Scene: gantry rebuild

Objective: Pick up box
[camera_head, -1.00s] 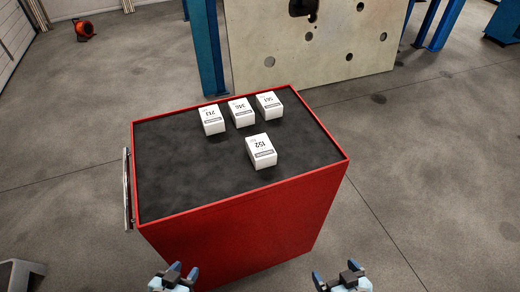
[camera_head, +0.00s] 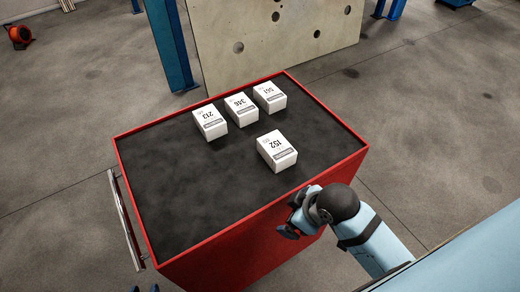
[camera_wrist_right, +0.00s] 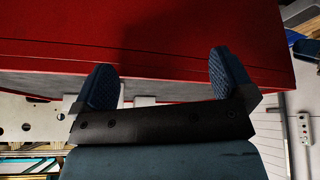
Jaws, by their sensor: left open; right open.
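Several white boxes with printed numbers lie on the dark top of a red cart (camera_head: 240,240). Box 152 (camera_head: 277,150) is nearest me, apart from the others. Box 212 (camera_head: 210,122), box 346 (camera_head: 241,109) and box 561 (camera_head: 269,97) form a row behind it. My left gripper (camera_head: 145,289) shows only its fingertips at the bottom edge, open. My right gripper (camera_head: 292,222) is by the cart's near right rim, partly hidden by its own wrist. In the right wrist view its fingers (camera_wrist_right: 166,82) are open and empty, facing the cart's red side.
A metal handle (camera_head: 126,222) sticks out on the cart's left side. A pale plate with holes (camera_head: 280,40) and a blue post (camera_head: 168,45) stand behind the cart. An orange device (camera_head: 19,35) lies far left. The cart top's left half is clear.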

